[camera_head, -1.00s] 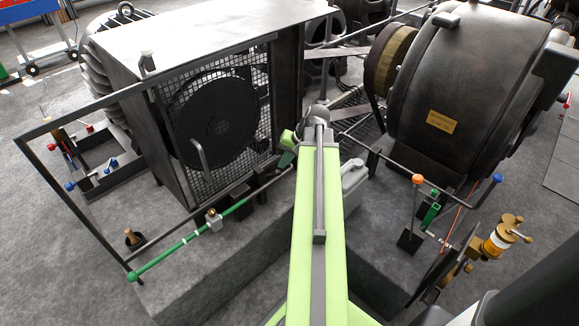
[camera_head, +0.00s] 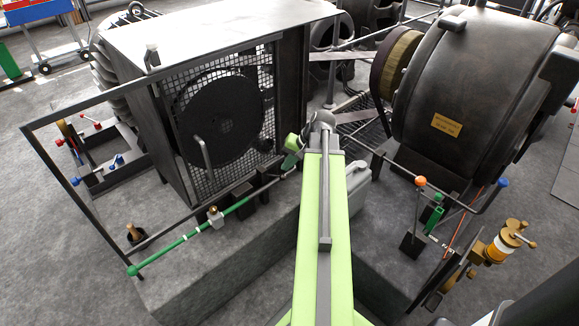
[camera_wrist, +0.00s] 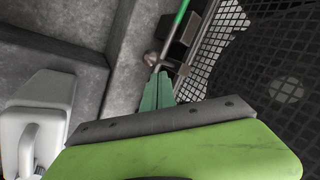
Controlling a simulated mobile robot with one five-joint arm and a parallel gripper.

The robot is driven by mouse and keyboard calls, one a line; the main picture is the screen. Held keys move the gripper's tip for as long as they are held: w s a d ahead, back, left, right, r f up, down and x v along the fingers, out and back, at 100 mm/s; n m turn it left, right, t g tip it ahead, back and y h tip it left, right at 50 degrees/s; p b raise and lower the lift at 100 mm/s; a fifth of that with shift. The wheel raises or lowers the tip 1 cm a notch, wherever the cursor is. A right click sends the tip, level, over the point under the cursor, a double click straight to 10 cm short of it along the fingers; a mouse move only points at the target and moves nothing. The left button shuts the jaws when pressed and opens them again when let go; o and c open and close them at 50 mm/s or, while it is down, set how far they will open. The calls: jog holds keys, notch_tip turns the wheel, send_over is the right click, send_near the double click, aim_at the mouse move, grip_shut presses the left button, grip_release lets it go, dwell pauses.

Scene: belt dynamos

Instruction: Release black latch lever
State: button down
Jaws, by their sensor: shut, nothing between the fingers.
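I cannot pick out a black latch lever for certain. A small dark block (camera_head: 240,192) sits by the green rod (camera_head: 190,236) along the foot of the mesh-fronted machine; dark blocks also show beside the rod in the wrist view (camera_wrist: 183,32). My gripper (camera_head: 291,158) is by the rod's dark inner end. In the wrist view its green fingers (camera_wrist: 157,88) are shut and empty, with their tips close to a rounded grey knob (camera_wrist: 151,58). I cannot tell whether they touch it. My arm hides part of the area behind the gripper.
The mesh guard (camera_head: 222,115) stands close beside the gripper. A white canister (camera_head: 357,178) is just right of my arm. The large dark dynamo (camera_head: 475,85) and an orange-ball lever (camera_head: 420,182) stand to the right. A dark rail frame (camera_head: 48,150) juts out left.

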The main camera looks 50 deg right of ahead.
jog(key=shift+w, duration=0.1)
jog(key=s+d+r+p, duration=0.4)
jog(key=s+r+p, duration=0.3)
jog(key=r+p, duration=0.1)
jog(key=shift+d, duration=0.35)
dwell(0.5)
